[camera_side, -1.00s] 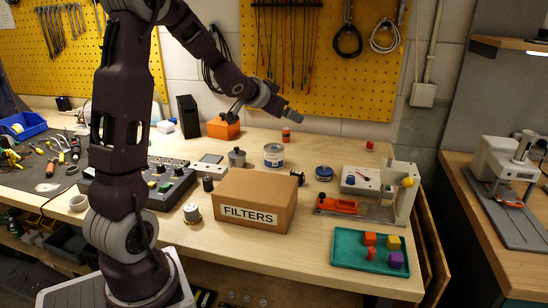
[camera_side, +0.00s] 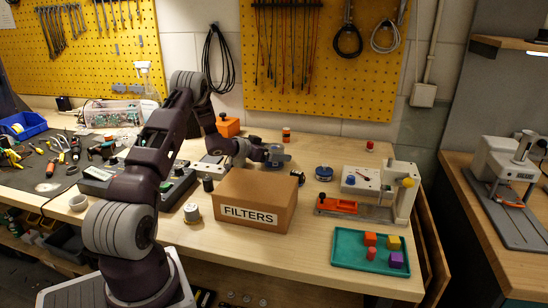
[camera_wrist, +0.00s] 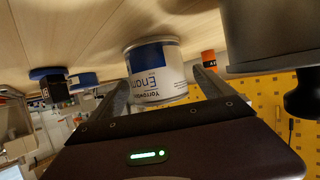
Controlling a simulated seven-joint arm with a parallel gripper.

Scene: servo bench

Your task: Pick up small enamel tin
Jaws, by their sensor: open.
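The small enamel tin, white with a blue band and printed label, shows in the wrist view (camera_wrist: 158,72), between and just beyond the finger ends. In the side view the tin (camera_side: 275,164) is partly hidden by my gripper (camera_side: 271,155), which is low beside it behind the cardboard box. In the wrist view my gripper (camera_wrist: 162,82) is open, one finger on each side of the tin. I cannot tell whether either finger touches it.
The FILTERS box (camera_side: 255,200) stands in front of the tin. A grey pot with a black knob (camera_wrist: 270,35) is close to one finger. A green tray (camera_side: 345,257) holds several blocks.

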